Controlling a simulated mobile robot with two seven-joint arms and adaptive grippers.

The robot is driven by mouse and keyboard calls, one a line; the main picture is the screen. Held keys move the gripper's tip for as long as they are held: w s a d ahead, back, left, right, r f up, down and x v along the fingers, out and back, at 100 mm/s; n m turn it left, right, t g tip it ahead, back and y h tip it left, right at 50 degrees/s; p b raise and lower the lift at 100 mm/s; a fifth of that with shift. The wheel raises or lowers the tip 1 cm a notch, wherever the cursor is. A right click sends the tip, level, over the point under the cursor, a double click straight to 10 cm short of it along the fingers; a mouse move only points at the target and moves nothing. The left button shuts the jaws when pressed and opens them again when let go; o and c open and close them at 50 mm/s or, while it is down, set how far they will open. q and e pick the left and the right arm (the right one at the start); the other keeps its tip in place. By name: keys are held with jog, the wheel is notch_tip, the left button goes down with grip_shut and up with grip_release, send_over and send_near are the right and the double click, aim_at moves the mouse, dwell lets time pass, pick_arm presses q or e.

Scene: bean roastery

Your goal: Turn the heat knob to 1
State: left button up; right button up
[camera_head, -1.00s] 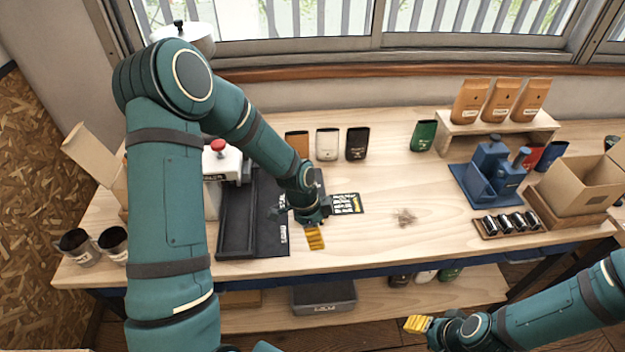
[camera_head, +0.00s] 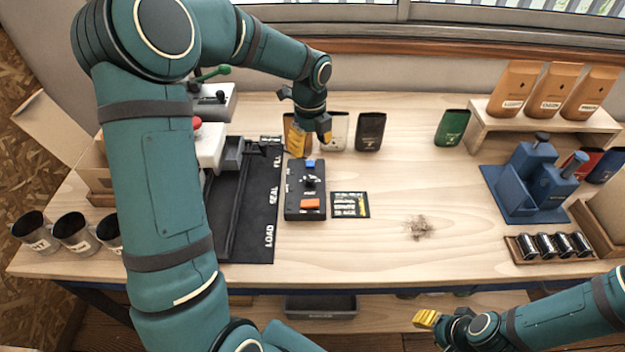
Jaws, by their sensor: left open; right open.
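A dark control box (camera_head: 292,206) lies on the table right of the black mat. It carries a blue part (camera_head: 311,164) at its far end, a small black knob (camera_head: 309,182) in the middle and an orange-red part (camera_head: 310,203) near its front. The knob's setting is too small to read. My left gripper (camera_head: 311,139) is open and empty above the box's far end, its yellow fingertips pointing down. It appears apart from the knob. My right gripper (camera_head: 427,319) is open and empty in front of the table at the lower right.
A printed card (camera_head: 350,205) lies right of the box. Several pouches, such as a black one (camera_head: 369,131), stand behind my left gripper. The black mat (camera_head: 262,225) and a red-knobbed machine (camera_head: 210,145) are left. The table's middle right is clear except a brown patch (camera_head: 419,228).

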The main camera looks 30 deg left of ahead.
aim_at(310, 178)
pick_arm(q)
jog(key=f+b, duration=0.2)
jog(key=f, duration=1)
jog(key=shift+s+f, duration=0.2)
pick_arm(e)
jog(key=shift+s+f, duration=0.5)
jog(key=shift+f, duration=0.4)
pick_arm(q)
grip_shut()
